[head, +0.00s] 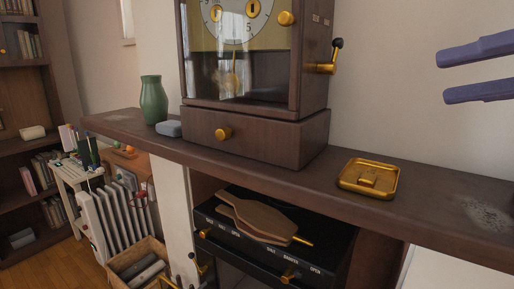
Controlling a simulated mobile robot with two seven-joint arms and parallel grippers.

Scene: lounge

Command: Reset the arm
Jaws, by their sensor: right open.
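My right gripper (477,72) comes in at the upper right edge. Its two purple fingers are apart with nothing between them, in front of the pale wall. It is above and to the right of the brass tray on the shelf and touches nothing that I can see. The rest of that arm is outside the view. My left gripper is not in the view.
A dark wooden shelf (420,213) crosses the view. It holds a green vase (153,101), a blue-grey block (168,128), a wooden clock (258,137) with a side crank (328,66), and a brass tray (349,186).

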